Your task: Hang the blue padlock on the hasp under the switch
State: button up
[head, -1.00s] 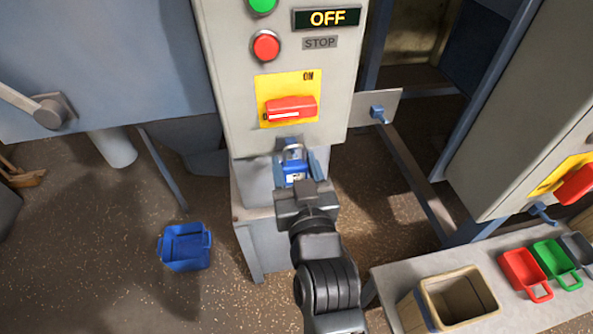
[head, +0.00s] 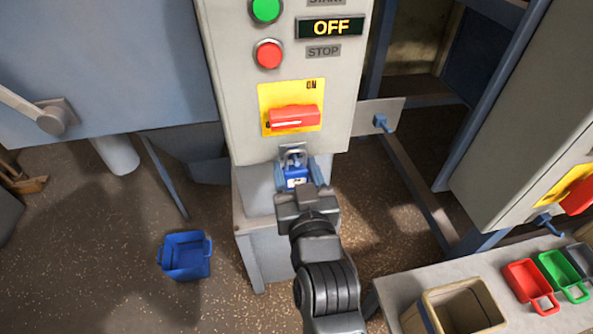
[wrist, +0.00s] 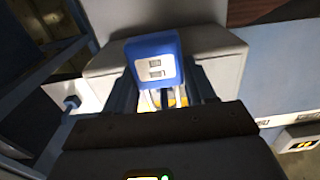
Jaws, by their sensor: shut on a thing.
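The blue padlock (head: 296,180) is upright between the fingers of my gripper (head: 297,172), its metal shackle pointing up. My gripper is shut on its body.
The cabinet (head: 229,100) shows an OFF display. A blue bucket (head: 186,257) stands on the floor at left. A bench (head: 405,288) at lower right bears a tan bin (head: 431,306) and red (head: 527,279) and green (head: 560,271) small buckets. A side bracket (head: 395,113) juts out right of the cabinet.

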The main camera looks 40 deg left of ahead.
jog(key=shift+f+b, duration=0.55)
jog(key=shift+f, duration=0.1)
jog(key=o, duration=1.2)
jog(key=v, duration=0.3)
jog(key=b+v, duration=0.1)
jog(key=v, duration=0.6)
jog(key=shift+f+b, duration=0.3)
jog(key=shift+b, duration=0.05)
dwell(0.6)
dwell(0.5)
